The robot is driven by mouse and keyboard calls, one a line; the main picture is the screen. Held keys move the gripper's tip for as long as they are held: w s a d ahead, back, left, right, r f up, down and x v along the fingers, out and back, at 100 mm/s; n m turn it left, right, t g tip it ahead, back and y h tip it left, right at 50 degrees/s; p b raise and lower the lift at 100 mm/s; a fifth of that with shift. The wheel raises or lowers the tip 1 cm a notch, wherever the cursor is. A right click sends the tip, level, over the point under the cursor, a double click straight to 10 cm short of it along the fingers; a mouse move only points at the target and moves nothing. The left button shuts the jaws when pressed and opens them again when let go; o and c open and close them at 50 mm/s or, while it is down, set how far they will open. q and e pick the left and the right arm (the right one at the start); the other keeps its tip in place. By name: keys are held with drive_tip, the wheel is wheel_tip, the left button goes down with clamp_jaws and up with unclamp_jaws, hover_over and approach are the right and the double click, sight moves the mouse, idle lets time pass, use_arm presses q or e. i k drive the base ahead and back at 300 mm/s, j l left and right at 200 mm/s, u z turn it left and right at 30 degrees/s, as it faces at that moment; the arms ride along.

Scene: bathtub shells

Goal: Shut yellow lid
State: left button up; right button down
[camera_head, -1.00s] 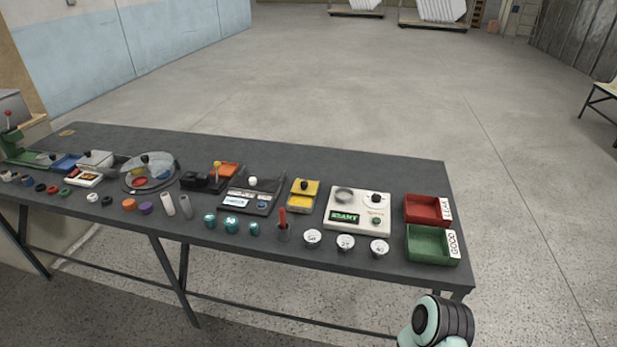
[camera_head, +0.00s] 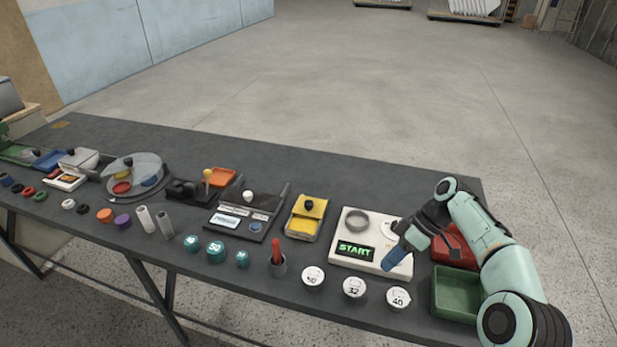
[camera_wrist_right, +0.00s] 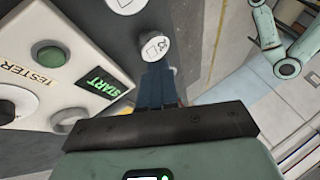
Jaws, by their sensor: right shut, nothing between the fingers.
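The yellow box (camera_head: 303,229) stands on the dark table near the middle. Its yellow lid (camera_head: 311,203) with a black knob shows at the box's back part, and a bright yellow area lies in front of it. I cannot tell the lid's exact angle. My right gripper (camera_head: 390,262) is shut and empty over the right part of the white tester, to the right of the yellow box and apart from it. My left gripper is in neither view.
The white tester (camera_head: 355,252) lies between the yellow box and my right gripper. Red (camera_head: 452,243) and green (camera_head: 457,292) trays stand at the right end.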

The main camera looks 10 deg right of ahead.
sight(311, 207)
drive_tip(key=i, duration=1.25)
